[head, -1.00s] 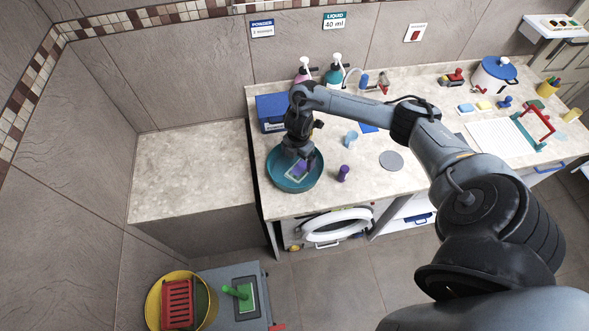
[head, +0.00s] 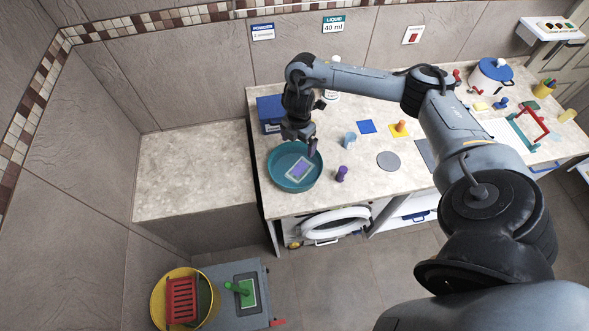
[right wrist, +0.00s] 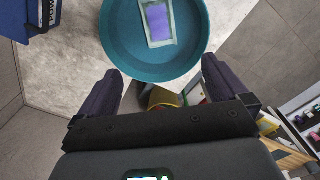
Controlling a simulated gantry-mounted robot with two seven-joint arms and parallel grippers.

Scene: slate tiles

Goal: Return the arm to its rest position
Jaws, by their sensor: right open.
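My right gripper (head: 299,141) hangs from the arm just above the far side of the teal basin (head: 275,174). It is open and empty; the right wrist view shows its two fingers (right wrist: 162,68) spread wide with nothing between them. The basin (right wrist: 117,48) lies ahead of the fingers in that view. A pale-framed flat piece with a purple middle (head: 299,170) lies in the basin, apart from the gripper; it also shows in the right wrist view (right wrist: 159,24). My left gripper is not in view.
A blue box (head: 268,108) stands close behind the gripper. A purple peg-like piece (head: 341,173) and a light blue cup (head: 350,140) stand right of the basin. The lower counter (head: 190,175) at the left is clear. A yellow basin (head: 158,298) is at the bottom left.

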